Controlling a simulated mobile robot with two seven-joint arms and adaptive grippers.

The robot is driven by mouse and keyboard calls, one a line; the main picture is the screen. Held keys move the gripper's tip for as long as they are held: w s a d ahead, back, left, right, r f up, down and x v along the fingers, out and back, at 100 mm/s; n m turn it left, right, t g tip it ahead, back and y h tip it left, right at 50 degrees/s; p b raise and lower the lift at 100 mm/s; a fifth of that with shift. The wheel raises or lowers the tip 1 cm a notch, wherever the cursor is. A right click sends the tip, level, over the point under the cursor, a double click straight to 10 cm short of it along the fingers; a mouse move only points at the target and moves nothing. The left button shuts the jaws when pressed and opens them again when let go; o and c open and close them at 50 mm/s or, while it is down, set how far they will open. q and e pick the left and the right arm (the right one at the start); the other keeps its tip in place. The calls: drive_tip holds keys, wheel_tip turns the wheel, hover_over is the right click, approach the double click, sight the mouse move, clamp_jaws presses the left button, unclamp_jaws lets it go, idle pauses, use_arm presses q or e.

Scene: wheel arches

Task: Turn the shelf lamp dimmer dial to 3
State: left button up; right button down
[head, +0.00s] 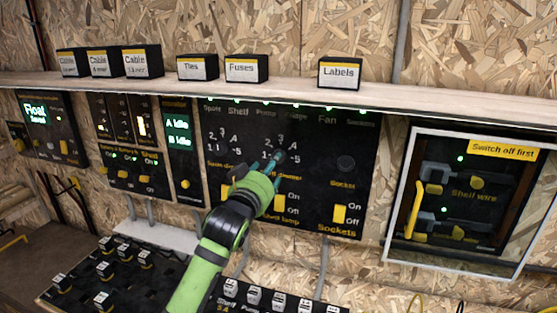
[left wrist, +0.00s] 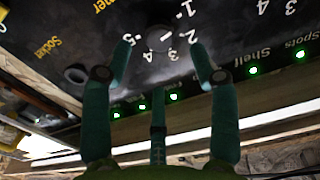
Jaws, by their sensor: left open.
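The dark control panel (head: 350,125) has two numbered dials side by side. The right one, the dimmer dial (left wrist: 158,38), has numbers around it; its label is partly hidden by my gripper in the head view. My left gripper (head: 268,165) is at this dial. In the left wrist view my left gripper (left wrist: 160,60) is open, with the dial between its spread fingertips. The picture there is upside down. A pale mark shows on the knob, but I cannot tell surely which number it points to. My right gripper is not in view.
The left dial (head: 222,147) is close by. Yellow switches (head: 339,214) sit below the dials. A shelf (head: 290,95) with labelled boxes (head: 340,73) runs above the panel. A clear-fronted box (head: 470,195) is at the right. A dark tray of blocks (head: 103,270) lies at lower left.

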use_arm(q)
drive_tip(key=p+x, duration=0.1)
drive_tip(key=x, duration=0.5)
drive_tip(key=shift+w+p, duration=0.35)
drive_tip(key=shift+p, duration=0.05)
drive_tip(key=shift+f, duration=0.1)
drive_tip(key=c, duration=1.1)
